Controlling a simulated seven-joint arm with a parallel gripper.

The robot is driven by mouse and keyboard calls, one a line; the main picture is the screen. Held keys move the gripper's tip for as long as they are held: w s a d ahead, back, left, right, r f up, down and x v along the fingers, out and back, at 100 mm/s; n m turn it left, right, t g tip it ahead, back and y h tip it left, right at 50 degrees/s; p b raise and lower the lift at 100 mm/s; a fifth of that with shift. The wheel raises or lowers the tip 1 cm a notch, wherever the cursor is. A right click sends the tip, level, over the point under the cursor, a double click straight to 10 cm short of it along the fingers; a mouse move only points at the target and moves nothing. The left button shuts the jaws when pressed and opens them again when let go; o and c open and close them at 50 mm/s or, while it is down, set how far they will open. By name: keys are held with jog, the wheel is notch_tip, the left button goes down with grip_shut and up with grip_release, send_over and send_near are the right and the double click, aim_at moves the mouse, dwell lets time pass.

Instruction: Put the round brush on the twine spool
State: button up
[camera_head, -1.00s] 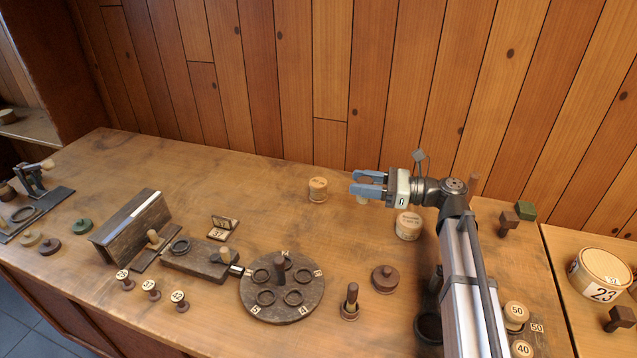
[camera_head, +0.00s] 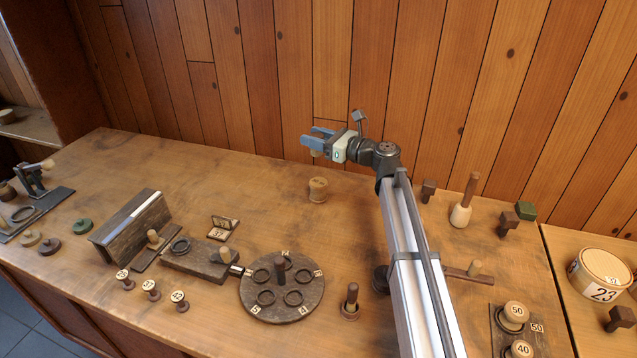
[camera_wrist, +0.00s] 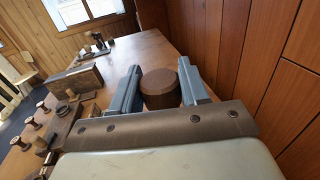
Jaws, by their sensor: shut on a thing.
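My gripper (camera_head: 313,142) is raised over the back of the bench, its blue fingers pointing left and shut on the round brush. What I take for the twine spool (camera_head: 318,190) is a short tan cylinder standing upright on the bench, below the gripper and apart from the brush. The spool cannot be made out in the wrist view, where the brush and gripper block the area below.
The wood-panelled wall is close behind. A round turntable (camera_head: 250,302) with rings stands in front, and a sloped dark box (camera_head: 128,225) to the left. A pale mallet-like tool (camera_head: 463,212) stands to the right. The bench left of the spool is clear.

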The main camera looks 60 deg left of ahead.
jog(key=shift+w+a+f+m+t+y, duration=0.2)
jog(key=shift+w+m+t+y, duration=0.1)
jog(key=shift+w+t, duration=0.1)
jog(key=shift+f, duration=4.75)
jog(key=shift+f, duration=0.15)
jog(key=o, duration=1)
jog(key=shift+o, duration=0.2)
jog(key=v, duration=1.2)
